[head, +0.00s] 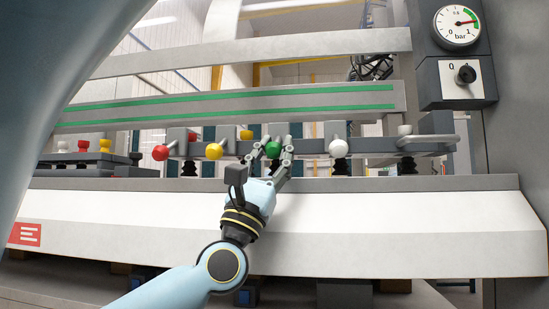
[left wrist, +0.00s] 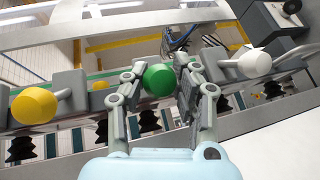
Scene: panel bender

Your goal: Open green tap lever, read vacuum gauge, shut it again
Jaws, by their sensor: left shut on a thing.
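The green tap lever's round knob (head: 273,149) is on the rail of taps, level with the neighbouring knobs. My left gripper (head: 273,152) is shut around it from the front. In the left wrist view the green knob (left wrist: 160,79) lies between both fingers; its lever arm is mostly hidden, so I cannot tell how far it is turned. The vacuum gauge (head: 457,26) is at the top right, a white dial marked in bar. Its red needle points right, towards the green band; the exact value is too small to tell. My right gripper is not in view.
A white knob (head: 338,148) is right of the green one. Yellow (head: 214,151) and red (head: 160,152) knobs are to the left. Black suction cups hang under the rail. A rotary switch (head: 466,74) is below the gauge. A long light machine front (head: 400,215) runs beneath the taps.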

